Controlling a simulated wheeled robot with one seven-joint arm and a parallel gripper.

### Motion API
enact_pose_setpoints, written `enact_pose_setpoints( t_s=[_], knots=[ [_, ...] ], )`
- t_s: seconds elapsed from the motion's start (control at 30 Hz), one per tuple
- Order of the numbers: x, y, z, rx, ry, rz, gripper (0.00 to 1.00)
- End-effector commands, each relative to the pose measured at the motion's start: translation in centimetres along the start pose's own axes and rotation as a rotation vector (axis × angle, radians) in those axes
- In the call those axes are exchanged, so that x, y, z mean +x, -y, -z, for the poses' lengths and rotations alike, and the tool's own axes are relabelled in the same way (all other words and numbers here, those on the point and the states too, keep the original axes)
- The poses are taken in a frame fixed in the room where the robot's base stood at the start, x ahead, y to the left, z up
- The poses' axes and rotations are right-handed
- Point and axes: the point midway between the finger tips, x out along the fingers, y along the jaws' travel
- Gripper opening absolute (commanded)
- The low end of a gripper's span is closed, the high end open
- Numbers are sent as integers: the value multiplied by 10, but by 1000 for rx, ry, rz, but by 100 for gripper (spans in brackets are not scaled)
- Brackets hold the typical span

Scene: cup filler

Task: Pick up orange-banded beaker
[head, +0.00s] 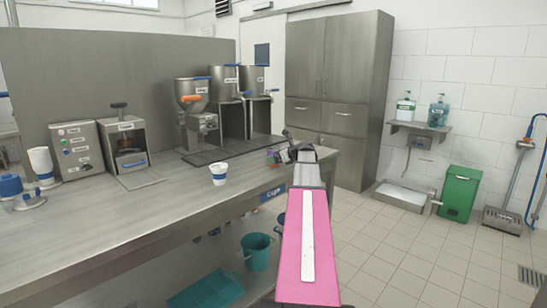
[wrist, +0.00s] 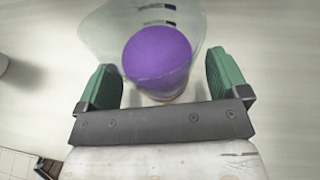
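In the wrist view, a clear beaker (wrist: 190,22) with dark printed marks holds something purple (wrist: 157,55). It lies between the two green fingers of my gripper (wrist: 160,62), with a gap showing on each side. The fingers are spread and do not appear to close on it. No orange band can be made out clearly on this beaker. In the head view, my gripper (head: 292,148) is over the right end of the counter, small and partly hidden by my arm. A small dark bluish and reddish thing (head: 272,157) shows just left of it, too small to identify.
A white cup with a blue band (head: 219,174) stands on the steel counter (head: 120,225), left of my gripper. Hopper dispensers (head: 192,97) stand behind on a dark tray. Stacked white cups (head: 42,165) are at far left. The counter's front middle is clear.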

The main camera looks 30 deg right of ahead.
Motion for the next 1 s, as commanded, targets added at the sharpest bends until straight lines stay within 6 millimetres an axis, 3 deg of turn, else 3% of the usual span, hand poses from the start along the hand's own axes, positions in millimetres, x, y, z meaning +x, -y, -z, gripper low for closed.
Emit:
enact_pose_setpoints(
  t_s=[0.03, 0.13, 0.17, 0.67, 0.87, 1.0],
  knots=[
    [0, 0, 0, 0, 0, 0, 75],
    [0, 0, 0, 0, 0, 0, 43],
    [0, 0, 0, 0, 0, 0, 38],
    [-5, 1, -11, -1, 1, 0, 38],
    [-16, 2, -39, -2, 3, 1, 38],
    [-11, -27, -61, -3, 2, -2, 38]
  ],
)
